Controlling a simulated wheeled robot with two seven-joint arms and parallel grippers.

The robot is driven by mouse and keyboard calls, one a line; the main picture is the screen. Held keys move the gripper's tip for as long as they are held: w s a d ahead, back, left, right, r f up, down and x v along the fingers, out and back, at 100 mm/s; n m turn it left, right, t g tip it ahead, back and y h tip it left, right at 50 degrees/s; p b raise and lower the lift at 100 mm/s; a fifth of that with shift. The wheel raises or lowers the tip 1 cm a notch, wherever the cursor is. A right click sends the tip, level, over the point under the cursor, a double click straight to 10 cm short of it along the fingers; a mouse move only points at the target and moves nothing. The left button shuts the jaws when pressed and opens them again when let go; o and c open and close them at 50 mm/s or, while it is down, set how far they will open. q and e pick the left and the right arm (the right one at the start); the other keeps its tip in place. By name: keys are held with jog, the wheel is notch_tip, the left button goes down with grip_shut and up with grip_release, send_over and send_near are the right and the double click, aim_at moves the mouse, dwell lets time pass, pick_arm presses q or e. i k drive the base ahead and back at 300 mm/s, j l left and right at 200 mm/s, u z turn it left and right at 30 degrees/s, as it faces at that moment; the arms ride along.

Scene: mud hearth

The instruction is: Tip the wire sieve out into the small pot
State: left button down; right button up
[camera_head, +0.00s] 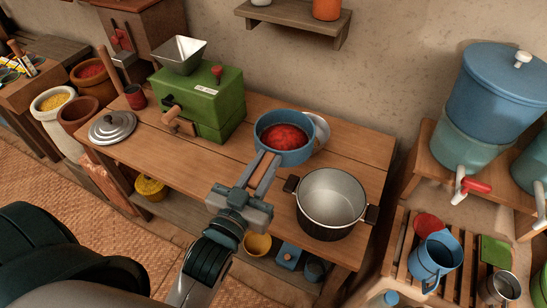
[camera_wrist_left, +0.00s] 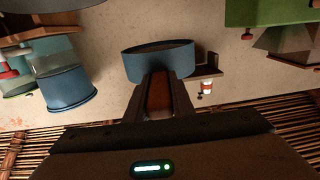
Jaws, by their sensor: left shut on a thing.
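A round blue-sided vessel with red contents (camera_head: 286,138) is level over the back of the wooden table in the head view; I take it for the wire sieve, though no mesh shows. My left gripper (camera_head: 265,172) is shut on its short brown handle. The wrist view, which is upside down, shows the blue side (camera_wrist_left: 158,60) beyond the fingers (camera_wrist_left: 158,98) against the wall. It seems clear of the table, but its height cannot be told. The small pot (camera_head: 333,203), pale inside with dark handles, stands open to the right of the gripper. My right gripper is not in view.
A green mill (camera_head: 210,105) with a metal hopper stands left of the sieve, and a metal lid (camera_head: 112,127) lies farther left. A whitish round thing (camera_head: 321,131) is partly hidden behind the sieve. A blue water dispenser (camera_head: 497,95) stands right. The table's middle is clear.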

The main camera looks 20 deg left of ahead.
aim_at(330, 201)
jog(key=k+l+u, duration=0.1)
jog(key=l+u, duration=0.2)
jog(key=k+l+u, duration=0.1)
jog(key=l+u, duration=0.15)
jog(key=l, duration=0.2)
jog(key=k+l+u, duration=0.15)
jog(key=l+u, duration=0.15)
jog(key=k+l+u, duration=0.3)
jog(key=i+l, duration=0.1)
